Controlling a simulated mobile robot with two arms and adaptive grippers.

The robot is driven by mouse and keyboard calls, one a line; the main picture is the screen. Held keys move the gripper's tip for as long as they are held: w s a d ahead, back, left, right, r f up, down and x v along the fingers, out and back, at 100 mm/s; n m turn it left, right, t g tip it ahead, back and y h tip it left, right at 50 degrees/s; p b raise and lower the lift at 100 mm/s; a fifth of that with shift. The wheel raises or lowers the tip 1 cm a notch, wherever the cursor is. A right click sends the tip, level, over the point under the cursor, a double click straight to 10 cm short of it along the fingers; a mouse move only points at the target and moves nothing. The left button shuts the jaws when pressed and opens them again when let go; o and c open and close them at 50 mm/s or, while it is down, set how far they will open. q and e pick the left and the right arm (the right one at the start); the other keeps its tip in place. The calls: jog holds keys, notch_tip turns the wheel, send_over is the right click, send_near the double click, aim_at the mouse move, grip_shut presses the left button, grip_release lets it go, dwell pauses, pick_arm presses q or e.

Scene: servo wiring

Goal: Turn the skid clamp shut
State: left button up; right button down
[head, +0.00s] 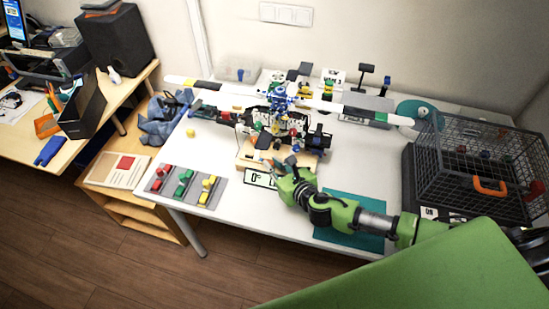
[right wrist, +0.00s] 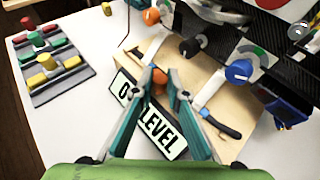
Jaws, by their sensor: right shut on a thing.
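The skid clamp appears to be the orange knob (right wrist: 158,82) at the edge of the wooden base (right wrist: 205,75), just above the 0° LEVEL sign (right wrist: 160,140) in the right wrist view. My right gripper (right wrist: 160,88) has its two teal fingers closed on the orange knob, which partly shows between them. In the head view the right gripper (head: 279,171) is at the front of the wooden base, under the model aircraft (head: 280,110). The knob's turn angle cannot be told. My left gripper does not show.
A grey tray of red, green and yellow blocks (head: 207,199) lies left of the base. A teal mat (head: 345,236) is under my right arm. A wire cage (head: 480,160) with an orange handle stands at the right. A blue knob (right wrist: 238,71) and black lever (right wrist: 222,126) are near the fingers.

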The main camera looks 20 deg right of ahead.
jog(key=m+h, duration=0.1)
jog(key=m+h+p, duration=0.1)
jog(key=m+h, duration=0.1)
jog(key=shift+a+r+h, duration=0.1)
jog(key=shift+a+h, duration=0.2)
jog(key=shift+a, duration=0.1)
jog(key=m+h, duration=0.2)
jog(key=h, duration=0.1)
jog(key=shift+a+m+p, duration=0.15)
jog(key=shift+m+p, duration=0.15)
jog(key=shift+m, duration=0.1)
jog(key=m+h, duration=0.1)
jog(key=m+g+h, duration=0.1)
jog(key=shift+w+a+h+b, duration=0.1)
jog(key=shift+a+h+b, duration=0.05)
jog(key=shift+h+b, duration=0.2)
pick_arm(q)
jog(key=shift+b, duration=0.8)
pick_arm(e)
jog(key=shift+w+m+g+h, duration=0.1)
jog(key=shift+m+g+h, duration=1.1)
jog(key=shift+m+h, duration=0.4)
jog(key=shift+m, duration=0.3)
jog(key=c, duration=2)
grip_release()
jog(key=v, duration=0.7)
jog(key=shift+a+r, duration=0.1)
jog(key=shift+a, duration=0.1)
